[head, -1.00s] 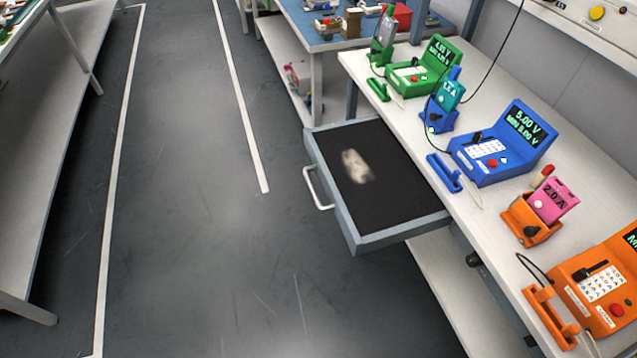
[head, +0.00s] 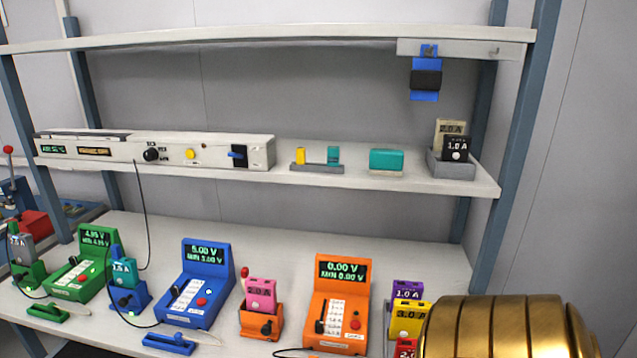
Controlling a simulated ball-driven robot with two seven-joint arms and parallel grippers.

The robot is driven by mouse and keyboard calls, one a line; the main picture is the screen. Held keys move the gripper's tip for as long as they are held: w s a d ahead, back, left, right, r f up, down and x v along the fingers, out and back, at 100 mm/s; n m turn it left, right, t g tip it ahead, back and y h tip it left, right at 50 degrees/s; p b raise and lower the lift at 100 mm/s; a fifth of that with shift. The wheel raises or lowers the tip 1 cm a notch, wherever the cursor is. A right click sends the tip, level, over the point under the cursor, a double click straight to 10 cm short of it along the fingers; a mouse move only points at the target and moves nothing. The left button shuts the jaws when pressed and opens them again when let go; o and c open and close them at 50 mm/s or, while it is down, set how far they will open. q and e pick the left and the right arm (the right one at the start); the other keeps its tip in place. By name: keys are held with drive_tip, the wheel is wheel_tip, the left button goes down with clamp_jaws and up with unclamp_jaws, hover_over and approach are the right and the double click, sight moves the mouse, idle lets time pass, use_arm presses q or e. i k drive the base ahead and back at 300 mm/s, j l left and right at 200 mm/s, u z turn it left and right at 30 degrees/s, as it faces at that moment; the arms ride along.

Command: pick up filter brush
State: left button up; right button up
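I cannot pick out a filter brush for certain. A blue item with a black band (head: 425,80) hangs from a hook under the right end of the top shelf; I cannot tell whether it is the brush. A teal block (head: 386,160) lies on the middle shelf, left of a grey holder (head: 453,167) with a beige and a black pack. The open drawer with a blurred pale object, seen earlier, is out of view now. Neither of my grippers shows.
The bench (head: 300,245) carries a green (head: 85,265), a blue (head: 195,285) and an orange tester (head: 338,305) along its front. Coloured packs stand beside them. A long white panel (head: 210,150) fills the left of the middle shelf. A gold ribbed form covers the lower right corner.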

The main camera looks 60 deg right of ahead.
sight(389, 162)
drive_tip(key=z, duration=2.25)
